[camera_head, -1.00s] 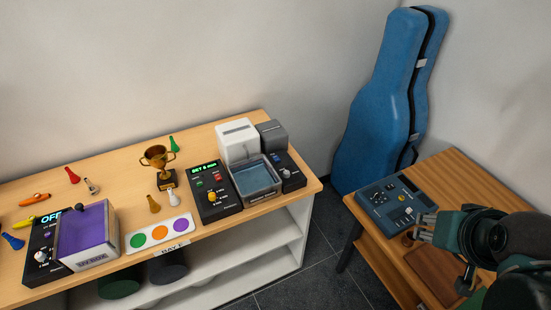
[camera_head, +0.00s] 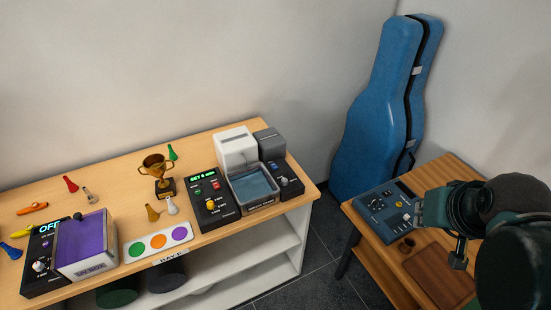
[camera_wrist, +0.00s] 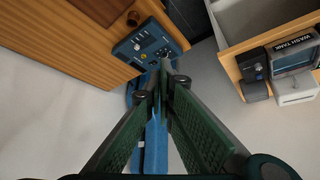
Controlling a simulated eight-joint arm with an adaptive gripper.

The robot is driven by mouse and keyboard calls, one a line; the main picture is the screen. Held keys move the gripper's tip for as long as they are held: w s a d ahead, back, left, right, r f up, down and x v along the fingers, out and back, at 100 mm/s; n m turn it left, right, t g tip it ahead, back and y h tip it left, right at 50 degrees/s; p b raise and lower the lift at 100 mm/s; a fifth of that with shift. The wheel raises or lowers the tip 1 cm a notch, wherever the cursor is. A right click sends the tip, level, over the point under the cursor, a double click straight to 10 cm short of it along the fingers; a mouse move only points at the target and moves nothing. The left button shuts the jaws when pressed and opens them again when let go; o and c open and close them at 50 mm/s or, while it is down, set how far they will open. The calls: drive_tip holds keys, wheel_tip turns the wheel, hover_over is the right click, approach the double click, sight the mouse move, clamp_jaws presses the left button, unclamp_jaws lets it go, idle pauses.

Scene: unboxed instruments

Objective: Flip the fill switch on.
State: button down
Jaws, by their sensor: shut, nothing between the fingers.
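The wash tank (camera_head: 254,182), a clear-walled basin with bluish contents, stands at the right end of the long bench. A dark control box (camera_head: 285,180) with a pale knob or switch is at its right; the label is too small to read, so I cannot tell whether this is the fill switch. The tank (camera_wrist: 292,58) and the box (camera_wrist: 253,72) also show at the right of the wrist view. My gripper (camera_wrist: 164,72) is shut and empty, apart from both. In the head view my gripper (camera_head: 418,212) is over the side table, by a blue control panel (camera_head: 387,208).
The side table (camera_head: 440,178) also holds a brown tray (camera_head: 440,284) and a small brown cup (camera_head: 407,245). A blue instrument case (camera_head: 378,125) leans in the corner. A black timer panel (camera_head: 211,200), a trophy (camera_head: 157,172) and a purple-topped box (camera_head: 82,240) stand on the bench.

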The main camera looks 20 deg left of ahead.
drive_tip(key=w+a+r+n+g+y+p, duration=0.1)
drive_tip(key=w+a+r+n+p, duration=0.1)
drive_tip(key=w+a, duration=0.65)
drive_tip(key=w+a+r+n+g+p, duration=0.1)
drive_tip(key=w+a+r+n+p, duration=0.1)
drive_tip(key=w+a, duration=0.7)
drive_tip(key=w+a+f+n+g+p, duration=0.1)
drive_tip(key=w+a+f, duration=0.1)
drive_tip(key=a, duration=0.6)
drive_tip(key=w+a+f+n+p, duration=0.1)
drive_tip(key=w+a+f, duration=0.2)
drive_tip(key=a, duration=0.6)
drive_tip(key=w+a+f+n+g+p, duration=0.1)
drive_tip(key=a+f, duration=0.3)
drive_tip(key=a, duration=0.5)
drive_tip(key=shift+w+a+f+n+g+y+p, duration=0.3)
drive_tip(key=shift+w+n, duration=0.3)
drive_tip(key=shift+w, duration=0.3)
drive_tip(key=shift+f, duration=0.15)
hover_over(275, 165)
wheel_tip(275, 165, down, 12)
drive_tip(key=shift+s+r+p, duration=0.1)
drive_tip(key=shift+p, duration=0.2)
drive_tip(key=shift+s+d+f, duration=0.1)
drive_tip(key=shift+d+f, duration=0.05)
drive_tip(key=shift+f, duration=0.7)
drive_tip(key=shift+f, duration=0.15)
